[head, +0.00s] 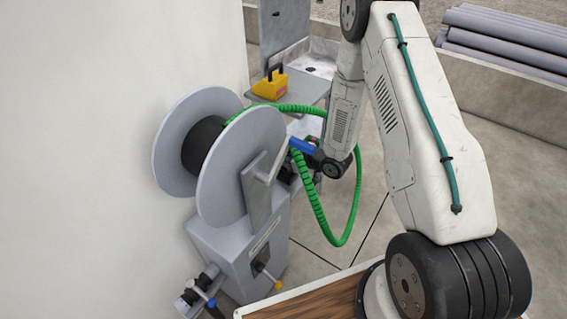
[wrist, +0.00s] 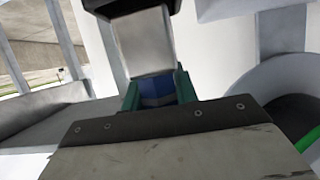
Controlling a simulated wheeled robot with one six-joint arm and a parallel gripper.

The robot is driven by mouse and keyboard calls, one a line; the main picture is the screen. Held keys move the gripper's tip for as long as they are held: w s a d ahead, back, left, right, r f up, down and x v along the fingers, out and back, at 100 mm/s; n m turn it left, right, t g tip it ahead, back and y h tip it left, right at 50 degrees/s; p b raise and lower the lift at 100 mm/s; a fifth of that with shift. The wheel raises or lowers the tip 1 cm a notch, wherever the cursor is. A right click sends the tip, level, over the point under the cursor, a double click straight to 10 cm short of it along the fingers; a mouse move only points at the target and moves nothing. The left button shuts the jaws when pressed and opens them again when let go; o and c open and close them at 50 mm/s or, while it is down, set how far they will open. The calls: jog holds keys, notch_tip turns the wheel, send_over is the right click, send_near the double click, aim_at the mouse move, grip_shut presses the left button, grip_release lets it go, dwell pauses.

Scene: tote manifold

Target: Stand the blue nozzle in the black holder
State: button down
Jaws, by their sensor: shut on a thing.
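The blue nozzle (head: 301,146) is on the end of the green hose, beside the reel's right disc. My gripper (head: 314,149) is shut on it. In the wrist view the blue nozzle (wrist: 155,92) shows between the green fingers of my gripper (wrist: 157,86). A pale grey block and a black part (wrist: 130,5) fill the view just beyond it. In the head view a dark part (head: 286,171) shows below the nozzle, partly behind the reel. I cannot tell whether either black part is the holder, or whether the nozzle touches it.
The grey hose reel (head: 240,165) stands on a grey base (head: 240,250) against a white wall. The green hose (head: 340,241) hangs in a loose loop below my arm. A yellow box (head: 270,86) sits on a grey shelf behind. Grey pipes (head: 505,38) lie at the back right.

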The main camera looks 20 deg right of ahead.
jog(key=shift+f, duration=1.85)
jog(key=shift+f, duration=0.2)
jog(key=c, duration=1.1)
grip_release()
